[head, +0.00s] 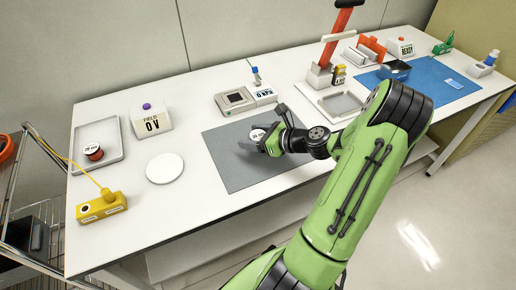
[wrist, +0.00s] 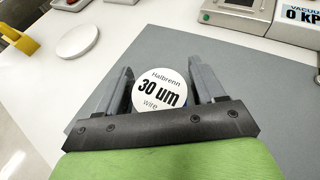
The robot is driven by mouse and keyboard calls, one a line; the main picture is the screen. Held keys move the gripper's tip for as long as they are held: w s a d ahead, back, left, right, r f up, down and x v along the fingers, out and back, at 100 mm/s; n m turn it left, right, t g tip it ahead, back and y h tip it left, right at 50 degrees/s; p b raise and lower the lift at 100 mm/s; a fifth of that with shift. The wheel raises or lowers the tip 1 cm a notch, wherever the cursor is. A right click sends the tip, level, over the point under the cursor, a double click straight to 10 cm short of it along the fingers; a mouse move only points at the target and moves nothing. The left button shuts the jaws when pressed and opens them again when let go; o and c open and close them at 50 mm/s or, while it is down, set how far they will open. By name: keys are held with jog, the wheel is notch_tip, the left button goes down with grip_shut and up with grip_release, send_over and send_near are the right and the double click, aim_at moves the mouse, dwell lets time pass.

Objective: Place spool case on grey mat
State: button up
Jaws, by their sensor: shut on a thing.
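My gripper (head: 270,140) is shut on the spool case (wrist: 160,88), a small round case with a white lid printed "Halbrenn 30 um wire". In the wrist view the case sits between the two grey fingers of my gripper (wrist: 160,85). The grey mat (head: 225,160) lies flat on the white table, and my gripper is over its middle. In the wrist view the mat (wrist: 210,55) fills the area around the case. I cannot tell whether the case touches the mat; its underside is hidden.
A white round disc (head: 165,168) lies left of the mat. A vacuum unit (head: 235,100) stands behind it. A tray (head: 340,103) and blue mat (head: 432,82) are at right.

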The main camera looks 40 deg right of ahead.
notch_tip(320, 180, down, 3)
jog(key=shift+f+b, duration=0.15)
jog(key=shift+b, duration=0.35)
jog(key=shift+f, duration=0.15)
jog(key=o, duration=1.1)
jog(key=shift+o, duration=0.2)
